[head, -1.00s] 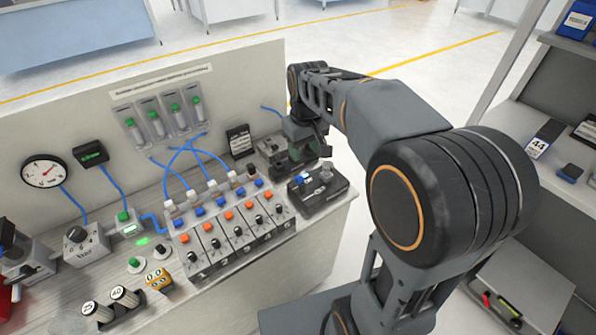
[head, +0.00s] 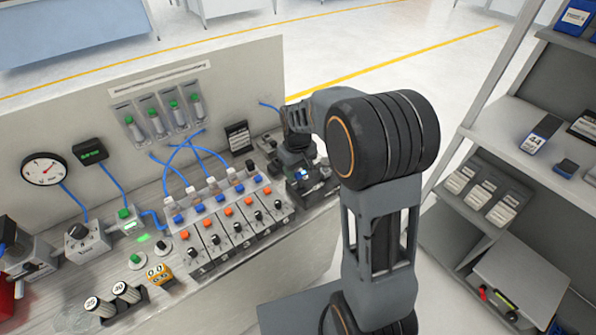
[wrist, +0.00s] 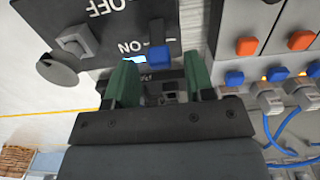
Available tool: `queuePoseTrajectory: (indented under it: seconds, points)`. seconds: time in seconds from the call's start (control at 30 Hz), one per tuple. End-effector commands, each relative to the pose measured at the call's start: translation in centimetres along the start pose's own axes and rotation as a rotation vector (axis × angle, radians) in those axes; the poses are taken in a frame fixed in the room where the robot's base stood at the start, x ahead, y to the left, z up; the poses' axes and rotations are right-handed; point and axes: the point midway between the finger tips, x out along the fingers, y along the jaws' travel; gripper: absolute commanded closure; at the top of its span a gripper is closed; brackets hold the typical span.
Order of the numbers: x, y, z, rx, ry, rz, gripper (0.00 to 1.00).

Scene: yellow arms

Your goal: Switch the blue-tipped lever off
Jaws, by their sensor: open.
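The blue-tipped lever (wrist: 159,57) stands on a dark switch box (wrist: 190,22) in the wrist view. Its blue tip is beside the ON label (wrist: 131,47), and the OFF label (wrist: 118,8) is farther up; both read upside down. My gripper (wrist: 160,80) is open, with one green finger on each side just below the blue tip in the picture. I cannot tell whether either finger touches the lever. In the head view the box (head: 312,188) sits at the bench's right end, with my gripper (head: 297,168) over its left part, largely hidden by my wrist.
A grey switch (wrist: 75,42) and a round disc (wrist: 57,72) are left of the lever in the wrist view. A valve row with orange and blue buttons (head: 225,215) stands left of the box. A small dark sign (head: 238,137) stands behind. Shelves (head: 500,150) are at right.

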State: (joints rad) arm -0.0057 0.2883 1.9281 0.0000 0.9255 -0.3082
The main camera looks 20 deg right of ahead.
Motion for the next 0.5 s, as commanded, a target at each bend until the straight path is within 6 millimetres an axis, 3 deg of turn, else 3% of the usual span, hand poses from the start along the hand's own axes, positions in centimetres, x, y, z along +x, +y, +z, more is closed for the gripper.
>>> queuePoseTrajectory:
  seconds: [0.2, 0.5]
  points:
    - [1.26, -0.02, 0.04, 0.0, -0.001, 0.0, 0.51]
    - [1.41, -0.03, 0.02, 0.0, 0.0, 0.0, 0.51]
